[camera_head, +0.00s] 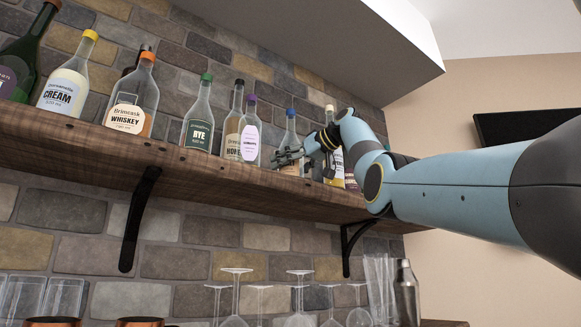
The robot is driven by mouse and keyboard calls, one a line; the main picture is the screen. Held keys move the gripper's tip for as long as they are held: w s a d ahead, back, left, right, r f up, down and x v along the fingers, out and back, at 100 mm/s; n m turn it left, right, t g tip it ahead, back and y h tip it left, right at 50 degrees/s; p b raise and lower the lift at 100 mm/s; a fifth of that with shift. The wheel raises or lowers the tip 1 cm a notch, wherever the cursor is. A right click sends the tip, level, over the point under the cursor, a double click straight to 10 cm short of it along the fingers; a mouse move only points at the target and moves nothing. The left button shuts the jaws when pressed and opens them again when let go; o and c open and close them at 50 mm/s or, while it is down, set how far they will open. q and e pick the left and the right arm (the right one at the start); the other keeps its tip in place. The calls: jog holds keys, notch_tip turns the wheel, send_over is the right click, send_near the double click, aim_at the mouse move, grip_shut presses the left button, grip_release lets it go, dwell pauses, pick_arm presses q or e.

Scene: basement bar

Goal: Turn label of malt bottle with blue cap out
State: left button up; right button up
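The bottle with the blue cap (290,125) stands upright on the wooden wall shelf, toward its right part. Its lower body is largely hidden behind my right gripper, and I see no readable label on it. My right gripper (281,158) reaches in from the right, just above the shelf edge, with its fingers at the lower part of this bottle. The fingers are small and overlap the bottle, so I cannot tell whether they touch it or how far apart they are. My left gripper is out of view.
A purple-capped bottle (250,134) stands close on the left. A white-capped bottle (331,118) is on the right, partly behind my arm. More bottles, including RYE (198,125) and WHISKEY (134,105), line the wooden shelf (215,170). Glasses (235,295) and a shaker (405,290) stand below.

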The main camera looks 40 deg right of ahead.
jog(key=shift+f+m+h+b, duration=0.15)
jog(key=shift+m+h+b, duration=0.25)
jog(key=shift+h+b, duration=0.2)
jog(key=shift+m+h+b, duration=0.4)
jog(key=shift+m+h, duration=0.2)
jog(key=shift+h, duration=0.2)
jog(key=shift+a+m+h, duration=0.1)
jog(key=shift+m+h, duration=0.5)
jog(key=shift+h, duration=0.2)
jog(key=m+h, duration=0.1)
jog(key=m+g+h, duration=0.1)
jog(key=shift+w+a+r+h+p, duration=0.1)
jog(key=shift+a+r+h+p, duration=0.05)
jog(key=shift+r+h+p, duration=0.15)
jog(key=shift+m+h, duration=0.4)
jog(key=shift+s+d+f+g, duration=0.15)
jog(key=shift+s+d+g, duration=0.05)
jog(key=shift+d+g, duration=0.15)
jog(key=shift+a, duration=0.2)
